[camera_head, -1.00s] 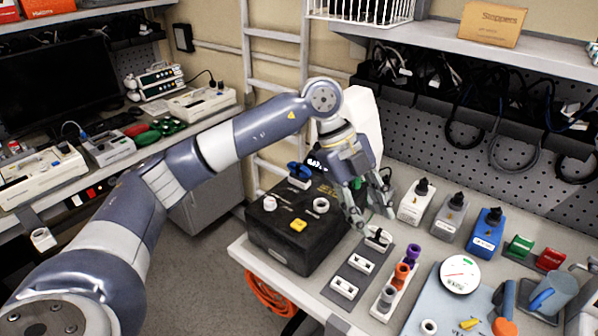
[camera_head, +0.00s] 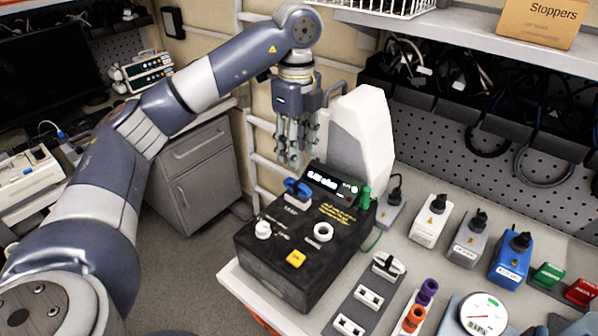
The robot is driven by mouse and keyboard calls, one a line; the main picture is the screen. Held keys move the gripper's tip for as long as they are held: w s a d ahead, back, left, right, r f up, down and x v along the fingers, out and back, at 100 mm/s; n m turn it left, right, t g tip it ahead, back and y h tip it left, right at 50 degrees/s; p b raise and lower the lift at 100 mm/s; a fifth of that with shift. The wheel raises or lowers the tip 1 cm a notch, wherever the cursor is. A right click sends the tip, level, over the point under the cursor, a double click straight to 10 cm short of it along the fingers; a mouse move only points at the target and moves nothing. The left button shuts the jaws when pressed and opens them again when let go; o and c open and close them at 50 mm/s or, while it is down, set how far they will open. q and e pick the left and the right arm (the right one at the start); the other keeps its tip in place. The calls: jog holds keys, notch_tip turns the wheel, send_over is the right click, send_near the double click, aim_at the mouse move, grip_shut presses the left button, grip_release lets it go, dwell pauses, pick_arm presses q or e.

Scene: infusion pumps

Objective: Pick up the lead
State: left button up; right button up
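A black tester box (camera_head: 325,262) with a lit display (camera_head: 328,180) stands on the bench. A blue connector (camera_head: 297,188) sits at its back left corner, and a green plug (camera_head: 365,197) with a thin green cord (camera_head: 371,240) stands at its back right. I cannot tell which one is the lead. My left gripper (camera_head: 293,160) hangs fingers down behind and above the blue connector, with nothing visible in it. It is seen at an angle that hides its opening. My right gripper is out of view.
A tall white block (camera_head: 364,140) stands close to the right of my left gripper. Grey, white and blue adapters (camera_head: 511,258) line the bench to the right. A dark strip with white sockets (camera_head: 367,298) lies in front. Cables hang below the shelf (camera_head: 480,45).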

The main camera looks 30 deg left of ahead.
aim_at(298, 182)
pick_arm(q)
jog(key=shift+w+a+f, duration=0.3)
jog(key=shift+w+f, duration=0.15)
jog(key=shift+f, duration=0.15)
jog(key=f, duration=0.2)
jog(key=s+f, duration=0.1)
jog(key=shift+d+f+p, duration=0.3)
jog(key=shift+d+p, duration=0.05)
jog(key=shift+f, duration=0.25)
jog(key=f, duration=0.1)
jog(key=f+p, duration=0.1)
jog(key=f, duration=0.1)
jog(key=f+p, duration=0.1)
jog(key=shift+w+a+f, duration=0.15)
jog(key=shift+w+a, duration=0.05)
jog(key=shift+w, duration=0.1)
jog(key=shift+f+p, duration=0.3)
jog(key=shift+f, duration=0.15)
jog(key=shift+c, duration=0.3)
grip_shut()
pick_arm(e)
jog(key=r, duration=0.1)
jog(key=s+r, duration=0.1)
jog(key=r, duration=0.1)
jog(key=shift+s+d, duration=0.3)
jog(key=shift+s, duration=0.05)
